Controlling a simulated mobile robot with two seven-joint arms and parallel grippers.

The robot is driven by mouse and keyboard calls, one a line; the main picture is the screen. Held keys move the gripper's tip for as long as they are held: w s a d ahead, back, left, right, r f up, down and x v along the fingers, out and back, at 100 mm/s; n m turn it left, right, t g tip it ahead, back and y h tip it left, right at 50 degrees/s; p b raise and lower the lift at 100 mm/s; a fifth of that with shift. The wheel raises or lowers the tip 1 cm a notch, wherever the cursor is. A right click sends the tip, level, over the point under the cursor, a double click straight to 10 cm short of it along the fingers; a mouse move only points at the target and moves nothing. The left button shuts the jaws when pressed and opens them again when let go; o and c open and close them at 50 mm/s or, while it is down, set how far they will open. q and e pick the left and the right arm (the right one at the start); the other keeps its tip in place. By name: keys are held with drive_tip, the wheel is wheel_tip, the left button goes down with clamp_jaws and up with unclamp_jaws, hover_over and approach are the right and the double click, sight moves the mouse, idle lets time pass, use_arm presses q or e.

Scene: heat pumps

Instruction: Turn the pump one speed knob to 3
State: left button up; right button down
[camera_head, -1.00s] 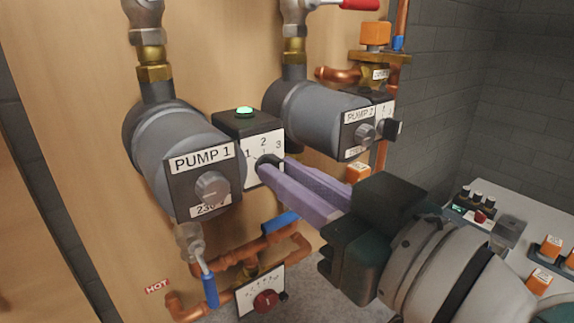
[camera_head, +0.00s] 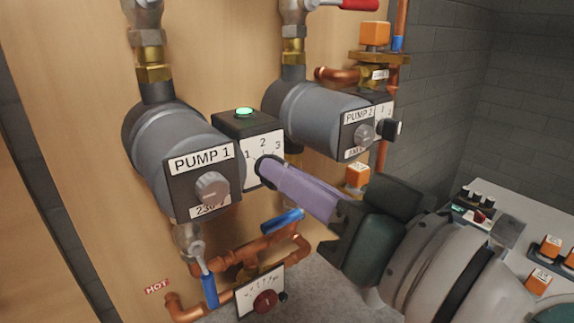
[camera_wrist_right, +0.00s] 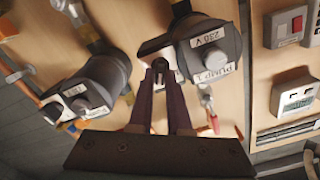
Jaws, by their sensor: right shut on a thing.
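Pump one (camera_head: 180,140) is a grey cylinder with a dark front plate labelled PUMP 1. Its speed box (camera_head: 245,125) is on its right, with a lit green lamp on top and a white dial face marked 1, 2, 3. The black speed knob (camera_head: 264,166) is on the lower part of that face, mostly hidden by the purple fingers. My right gripper (camera_head: 272,171) is shut on the knob from the front right. The wrist view shows both fingertips (camera_wrist_right: 161,75) on either side of the knob (camera_wrist_right: 160,64). The knob's pointer direction cannot be told. My left gripper is not in view.
Pump two (camera_head: 315,115) stands close to the right, with its own knob. Copper pipes with blue-handled valves (camera_head: 283,221) and a dial with a red knob (camera_head: 265,301) lie below. A grey panel with orange switches (camera_head: 550,248) is at the right.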

drive_tip(key=shift+m, duration=1.7)
drive_tip(key=c, duration=0.9)
unclamp_jaws()
drive_tip(key=shift+o, duration=0.2)
drive_tip(key=b+v, duration=0.2)
drive_tip(key=v, duration=0.8)
